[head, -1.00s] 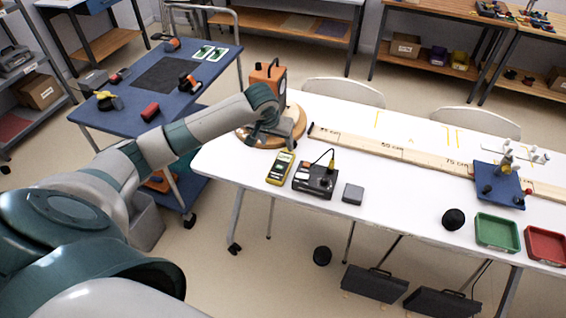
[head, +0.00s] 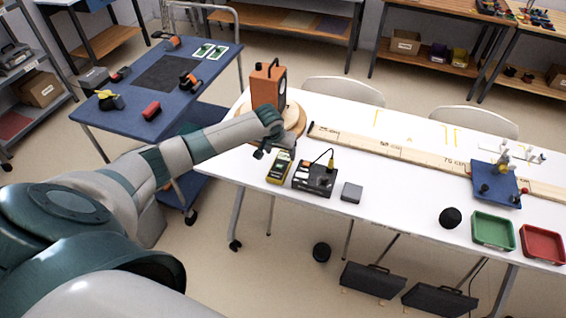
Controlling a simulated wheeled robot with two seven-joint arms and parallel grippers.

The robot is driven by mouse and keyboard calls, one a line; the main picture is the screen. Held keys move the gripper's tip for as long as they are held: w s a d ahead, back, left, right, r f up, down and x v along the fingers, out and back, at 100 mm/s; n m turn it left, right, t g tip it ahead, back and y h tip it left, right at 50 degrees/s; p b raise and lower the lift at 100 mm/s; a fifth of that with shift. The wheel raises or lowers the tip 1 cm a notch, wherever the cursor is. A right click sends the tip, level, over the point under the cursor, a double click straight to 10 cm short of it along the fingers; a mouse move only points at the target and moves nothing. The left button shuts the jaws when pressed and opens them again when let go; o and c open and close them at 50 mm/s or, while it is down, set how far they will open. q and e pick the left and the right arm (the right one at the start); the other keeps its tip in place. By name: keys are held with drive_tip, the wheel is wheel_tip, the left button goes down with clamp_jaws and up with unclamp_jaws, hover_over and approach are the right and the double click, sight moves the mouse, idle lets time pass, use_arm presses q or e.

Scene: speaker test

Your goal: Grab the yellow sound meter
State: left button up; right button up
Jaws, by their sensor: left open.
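The yellow sound meter (head: 279,170) lies on the white table (head: 390,210) near its left front edge. It is a slim yellow device with a dark face. My left gripper (head: 274,151) is open just behind the meter's far end, with its fingers spread to either side. The gripper overlaps the meter's upper end in the picture, and I cannot tell if they touch. My right gripper is not in view.
A black device (head: 314,179) with a cable stands close right of the meter, with a grey block (head: 351,192) beyond it. An orange speaker (head: 267,86) stands behind my gripper. A long wooden ruler (head: 400,151) runs along the table.

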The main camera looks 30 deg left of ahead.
sight(283, 160)
use_arm(q)
drive_tip(key=shift+f, duration=0.1)
drive_tip(key=shift+w+d+f+p, duration=0.1)
drive_tip(key=shift+f+p, duration=0.35)
drive_tip(key=shift+f, duration=0.05)
drive_tip(key=p+x, duration=0.1)
drive_tip(key=x, duration=0.1)
drive_tip(key=shift+d+f, duration=0.1)
drive_tip(key=shift+f, duration=0.3)
drive_tip(key=shift+w+f, duration=0.25)
drive_tip(key=shift+f, duration=0.35)
drive_tip(key=c, duration=1)
